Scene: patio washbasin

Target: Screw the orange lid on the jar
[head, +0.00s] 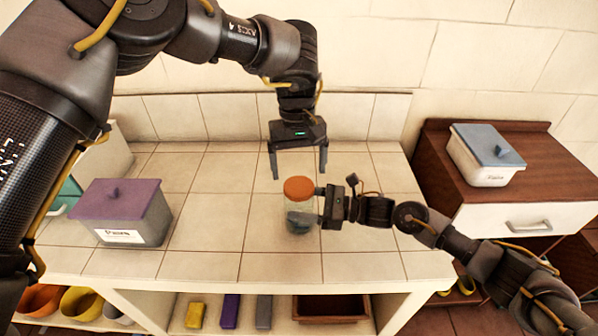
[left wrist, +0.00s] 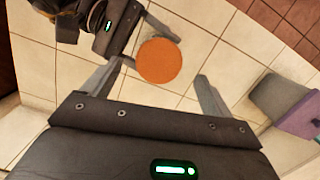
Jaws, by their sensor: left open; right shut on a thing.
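The clear jar (head: 301,212) stands upright on the tiled counter, with something grey-blue inside near its bottom. The orange lid (head: 298,187) sits on top of the jar; whether it is tight I cannot tell. In the left wrist view the lid (left wrist: 159,60) shows as an orange disc between my fingers. My left gripper (head: 298,176) is open, pointing down just above and behind the lid, apart from it. My right gripper (head: 318,205) comes from the right and is shut on the jar's side.
A grey box with a purple lid (head: 120,205) stands on the counter at left. A white box with a blue-grey lid (head: 487,152) stands on the wooden cabinet (head: 440,150) at right. Bare tiles (head: 215,215) lie between the purple-lidded box and the jar.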

